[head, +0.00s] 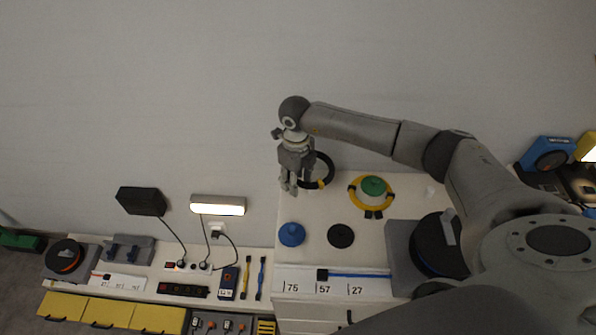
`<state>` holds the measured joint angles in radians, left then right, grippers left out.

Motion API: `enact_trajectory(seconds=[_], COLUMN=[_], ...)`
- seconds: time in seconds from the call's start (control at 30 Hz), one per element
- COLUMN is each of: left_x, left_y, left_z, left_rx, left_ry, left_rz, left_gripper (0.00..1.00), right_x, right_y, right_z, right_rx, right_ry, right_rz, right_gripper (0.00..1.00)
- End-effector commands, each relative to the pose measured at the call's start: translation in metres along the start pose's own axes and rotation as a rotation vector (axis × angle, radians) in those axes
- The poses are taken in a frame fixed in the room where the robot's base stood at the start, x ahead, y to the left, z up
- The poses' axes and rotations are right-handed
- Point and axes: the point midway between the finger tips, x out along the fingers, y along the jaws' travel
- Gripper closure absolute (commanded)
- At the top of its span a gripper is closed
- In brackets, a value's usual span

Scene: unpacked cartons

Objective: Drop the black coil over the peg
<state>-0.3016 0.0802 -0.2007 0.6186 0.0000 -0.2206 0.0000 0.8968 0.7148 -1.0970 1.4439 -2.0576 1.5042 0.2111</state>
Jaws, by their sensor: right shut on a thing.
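My right gripper (289,187) points down above the left part of the white counter top. It is shut on the black coil (331,167), a ring with a yellow band at its lower edge. The coil is to the right of the fingers, and its left part is hidden by them. A green-topped peg (373,186) stands to the right with a yellow and black coil around its base. A blue peg (291,234) and a black round peg (340,236) are nearer on the counter, with no coil around them. My left gripper is not in view.
The counter (312,264) has a numbered strip (300,287) and a blue rod (355,275) along its front. A grey block with a dark reel (430,245) stands at right.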

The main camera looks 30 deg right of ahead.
Motion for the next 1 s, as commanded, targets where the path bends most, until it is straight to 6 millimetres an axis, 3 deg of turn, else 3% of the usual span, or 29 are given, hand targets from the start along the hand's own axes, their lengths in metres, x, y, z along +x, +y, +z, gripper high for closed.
enact_trajectory(seconds=[0.27, 0.8, 1.0], left_x=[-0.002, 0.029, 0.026], left_y=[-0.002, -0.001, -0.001], left_z=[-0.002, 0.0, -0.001], left_rx=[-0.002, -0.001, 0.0], left_ry=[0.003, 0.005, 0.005], left_rz=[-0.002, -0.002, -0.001], left_gripper=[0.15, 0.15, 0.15], right_x=[0.007, 0.053, 0.049], right_y=[-0.007, -0.006, -0.006], right_z=[0.0, 0.0, 0.0], right_rx=[0.12, 0.117, 0.116], right_ry=[-0.001, 0.0, -0.001], right_rz=[0.0, 0.0, 0.0], right_gripper=[0.86, 0.86, 0.86])
